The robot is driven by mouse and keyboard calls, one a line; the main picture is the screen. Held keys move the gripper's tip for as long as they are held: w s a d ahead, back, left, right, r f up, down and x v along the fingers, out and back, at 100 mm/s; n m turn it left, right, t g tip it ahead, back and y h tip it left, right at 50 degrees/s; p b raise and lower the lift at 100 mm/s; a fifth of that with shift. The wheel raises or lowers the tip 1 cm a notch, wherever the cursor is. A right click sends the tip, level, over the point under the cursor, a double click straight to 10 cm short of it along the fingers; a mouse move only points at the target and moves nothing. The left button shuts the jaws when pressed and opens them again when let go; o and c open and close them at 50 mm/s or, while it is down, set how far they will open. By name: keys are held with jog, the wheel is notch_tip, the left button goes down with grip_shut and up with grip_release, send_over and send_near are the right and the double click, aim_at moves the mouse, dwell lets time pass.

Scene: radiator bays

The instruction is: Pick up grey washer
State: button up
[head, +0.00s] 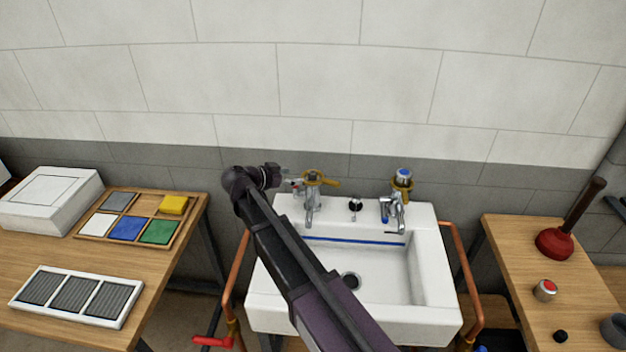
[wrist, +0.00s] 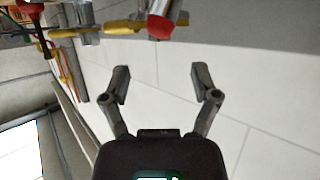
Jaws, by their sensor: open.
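No small flat washer can be made out for certain in either view. A dark grey ring-shaped thing (head: 615,331) lies at the right picture edge on the right bench, partly cut off. My gripper (wrist: 160,82) is open and empty in the wrist view, its two fingers spread with only pale wall tiles between them. In the head view my arm reaches over the sink, and its end is beside the left tap (head: 312,205). The fingertips are hard to make out there. A red-capped part (wrist: 162,25) with yellow handles shows beyond the fingers in the wrist view.
The white sink (head: 437,290) has copper pipes at both sides and a right tap (head: 398,205). The left bench holds a sorting tray (head: 187,232) with coloured compartments, a white box (head: 48,200) and a grille (head: 75,297). A plunger (head: 560,240) and a red-topped can (head: 545,290) stand right.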

aim_at(312, 173)
jog(key=shift+x, duration=1.25)
jog(key=shift+r+b+x, duration=0.15)
jog(key=shift+b+x, duration=0.35)
jog(key=shift+x, duration=0.8)
jog(key=shift+r+b+x, duration=0.15)
jog(key=shift+b+x, duration=0.35)
jog(key=shift+x, duration=0.8)
jog(key=shift+d, duration=0.1)
jog(key=c, duration=0.9)
